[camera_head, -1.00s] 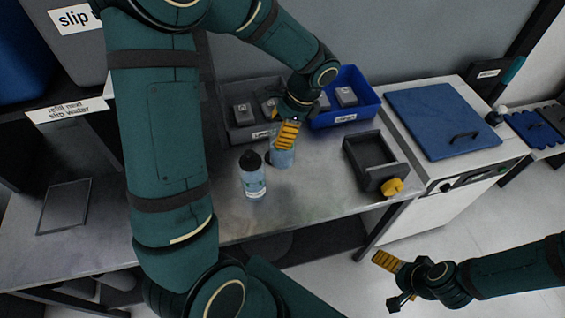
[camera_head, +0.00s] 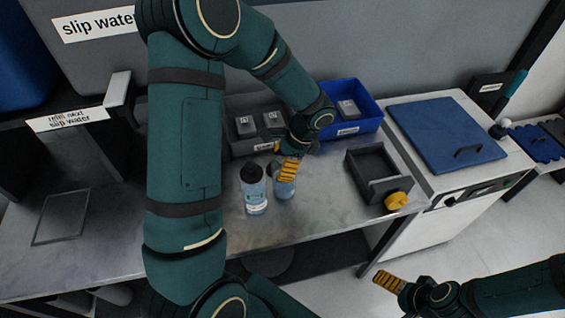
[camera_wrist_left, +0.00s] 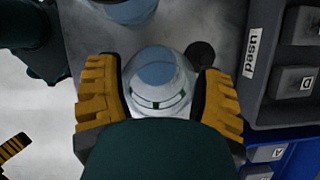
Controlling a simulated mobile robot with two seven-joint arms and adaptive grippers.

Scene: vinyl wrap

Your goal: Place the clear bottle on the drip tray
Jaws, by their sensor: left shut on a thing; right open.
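My left gripper (camera_head: 290,169) is shut around the upper part of a clear, bluish bottle (camera_head: 284,189). In the left wrist view this bottle (camera_wrist_left: 158,75) sits between the two yellow fingers of the gripper (camera_wrist_left: 158,100). I cannot tell whether its base touches the table. A second bluish bottle with a black cap (camera_head: 254,192) stands upright just left of it. A flat, dark, thin-rimmed tray (camera_head: 61,213), likely the drip tray, lies at the table's left. My right gripper (camera_head: 401,287) is open and empty at the lower right, off the table.
A grey bin (camera_head: 240,147) and a blue bin (camera_head: 371,123) with grey blocks stand behind the bottles. A dark open box with a yellow knob (camera_head: 397,200) is to the right. The table between tray and bottles is partly hidden by my arm.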

